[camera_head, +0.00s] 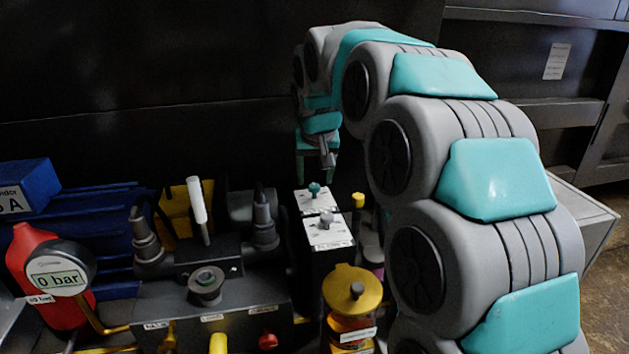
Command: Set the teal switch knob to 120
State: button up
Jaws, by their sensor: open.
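The teal switch knob (314,189) is small and stands on a white-topped dark switch box (319,202) near the middle of the head view. The markings on its plate are too small to read, so its setting cannot be told. My gripper (327,162) is just above and slightly right of the knob in the picture, pointing down. It is open and small in view. It appears apart from the knob, but the exact gap cannot be told. My arm hides the area to the right.
A second box with a grey knob (326,220) stands in front of the teal one. A yellow-lidded container (352,288) is nearer. At left are a black valve block (208,262) with an upright white-tipped lever (198,205) and a gauge reading 0 bar (59,275). A dark wall stands behind.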

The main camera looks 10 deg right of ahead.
aim_at(314, 191)
jog(key=shift+x, duration=1.45)
jog(key=shift+c, duration=0.3)
jog(key=shift+r, duration=0.1)
grip_shut()
